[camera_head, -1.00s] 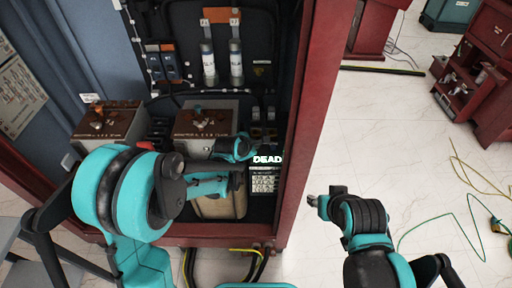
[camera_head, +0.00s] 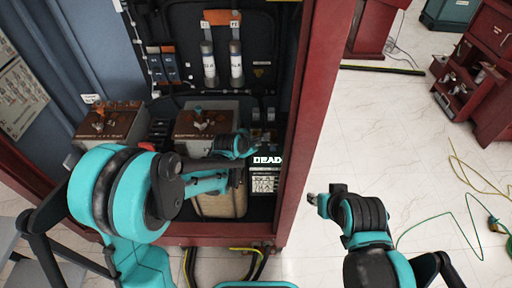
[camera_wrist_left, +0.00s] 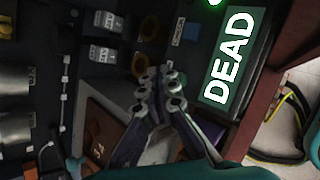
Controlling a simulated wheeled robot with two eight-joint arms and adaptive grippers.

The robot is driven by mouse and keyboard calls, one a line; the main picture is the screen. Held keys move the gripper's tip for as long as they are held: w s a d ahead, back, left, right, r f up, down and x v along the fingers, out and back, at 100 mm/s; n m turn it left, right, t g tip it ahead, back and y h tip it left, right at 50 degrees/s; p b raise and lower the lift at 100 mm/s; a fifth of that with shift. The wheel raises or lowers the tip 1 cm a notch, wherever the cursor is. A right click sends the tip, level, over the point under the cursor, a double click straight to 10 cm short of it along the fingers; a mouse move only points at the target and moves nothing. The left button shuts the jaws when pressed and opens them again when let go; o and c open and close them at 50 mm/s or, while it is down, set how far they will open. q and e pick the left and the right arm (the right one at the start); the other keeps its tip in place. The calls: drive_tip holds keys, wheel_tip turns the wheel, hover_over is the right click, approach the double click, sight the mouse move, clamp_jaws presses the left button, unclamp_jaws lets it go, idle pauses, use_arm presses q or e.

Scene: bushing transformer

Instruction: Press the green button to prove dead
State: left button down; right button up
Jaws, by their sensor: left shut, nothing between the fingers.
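A lit white sign reading DEAD (camera_head: 267,160) is in the lower right of the cabinet; it fills the upper right of the left wrist view (camera_wrist_left: 228,57). A bright green spot (camera_wrist_left: 215,2), cut by the top edge, glows beside the sign; I cannot tell whether it is the button or a lamp. My left gripper (camera_head: 250,141) reaches into the cabinet, just above and left of the sign. In the left wrist view its fingertips (camera_wrist_left: 161,83) are together and empty, apart from the sign in the picture. My right gripper (camera_head: 314,199) hangs outside the cabinet; its fingers are too small to judge.
The red cabinet post (camera_head: 316,110) stands close right of the sign. Two brown-topped boxes (camera_head: 203,122) sit at the left inside. Two white-labelled cylinders (camera_head: 236,64) hang at the back. Open pale floor lies right, with a green cable (camera_head: 472,226) and a red shelf unit (camera_head: 462,85).

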use_arm(q)
drive_tip(key=shift+r+p, duration=1.65)
drive_tip(key=shift+r, duration=0.75)
drive_tip(key=shift+f, duration=0.1)
drive_tip(key=s+a+r+m+y, duration=0.1)
drive_tip(key=s+a+r+m, duration=0.5)
drive_tip(key=s, duration=0.1)
drive_tip(key=s+a+m+y, duration=0.1)
drive_tip(key=s+a+m, duration=0.2)
drive_tip(key=s+m, duration=0.2)
drive_tip(key=s+a+r+m+g+y, duration=0.1)
drive_tip(key=s+a+m, duration=0.3)
drive_tip(key=s, duration=0.4)
drive_tip(key=s+a+m, duration=0.4)
drive_tip(key=s+m, duration=0.3)
drive_tip(key=shift+s+a+r+y, duration=0.25)
drive_tip(key=shift+r+y, duration=0.15)
